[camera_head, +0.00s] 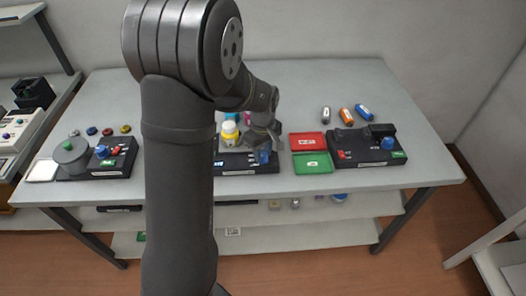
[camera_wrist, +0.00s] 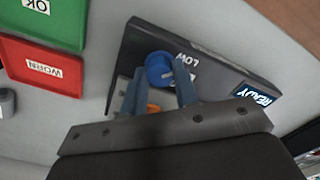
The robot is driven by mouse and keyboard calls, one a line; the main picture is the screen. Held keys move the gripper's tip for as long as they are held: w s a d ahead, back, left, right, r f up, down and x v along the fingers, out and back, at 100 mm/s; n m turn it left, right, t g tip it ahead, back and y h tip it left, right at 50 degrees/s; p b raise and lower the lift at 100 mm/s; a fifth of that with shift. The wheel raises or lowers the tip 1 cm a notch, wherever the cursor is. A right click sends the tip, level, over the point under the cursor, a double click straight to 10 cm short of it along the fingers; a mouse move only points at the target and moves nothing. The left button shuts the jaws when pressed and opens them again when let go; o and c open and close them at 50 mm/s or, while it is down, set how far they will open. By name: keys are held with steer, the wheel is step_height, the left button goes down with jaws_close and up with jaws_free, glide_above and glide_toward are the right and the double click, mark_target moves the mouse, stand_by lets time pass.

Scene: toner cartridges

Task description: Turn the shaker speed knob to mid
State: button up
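The blue shaker knob (camera_wrist: 158,68) sits on a black panel in the wrist view, with a white LOW label beside it. A second label there is partly covered by a finger. The knob also shows in the head view (camera_head: 265,156) on the middle black device (camera_head: 240,169). My gripper (camera_wrist: 157,86) is over the panel with its two fingers apart, one on each side of the knob. The right finger overlaps the knob's edge in the picture; I cannot tell whether it touches. In the head view my gripper (camera_head: 264,143) hangs just above the knob.
A yellow bottle (camera_head: 229,134) stands on the middle device, left of my gripper. Red (camera_head: 308,141) and green (camera_head: 312,164) trays lie to the right. Another black device (camera_head: 365,148) is farther right, and one with a grey drum (camera_head: 71,153) is left.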

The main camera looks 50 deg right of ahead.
steer(key=c, duration=0.4)
steer(key=m, duration=0.4)
steer(key=shift+m, duration=0.3)
steer(key=m, duration=0.4)
steer(key=shift+m, duration=0.3)
steer(key=o, duration=1)
steer(key=shift+c, duration=0.2)
